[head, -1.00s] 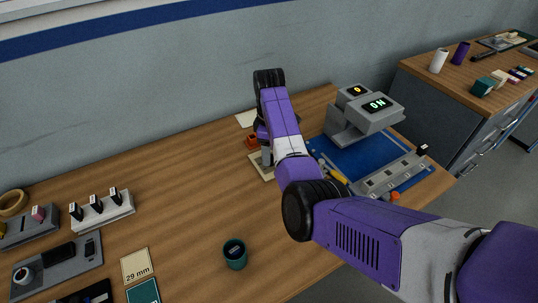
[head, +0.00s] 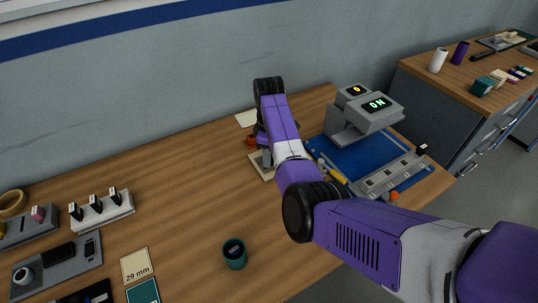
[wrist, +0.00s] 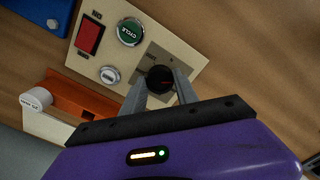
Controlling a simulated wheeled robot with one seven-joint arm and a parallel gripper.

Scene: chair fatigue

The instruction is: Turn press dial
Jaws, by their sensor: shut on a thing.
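The control panel is a beige plate (wrist: 183,53) in the wrist view. It carries a black dial (wrist: 160,79) with a red mark, a green CYCLE button (wrist: 131,32), a red switch (wrist: 89,36) and a silver knob (wrist: 109,75). My gripper (wrist: 160,84) is shut on the black dial, one finger on each side of it. In the head view the panel (head: 262,172) is mostly hidden behind my arm. The grey press (head: 365,113) stands on a blue base, with a green "ON" display and a yellow "0" display.
An orange holder (wrist: 80,97) with a white cylinder (wrist: 36,99) sits beside the panel. A teal cup (head: 234,254) stands on the wooden table. A "29 mm" card (head: 137,265) and trays lie at the left.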

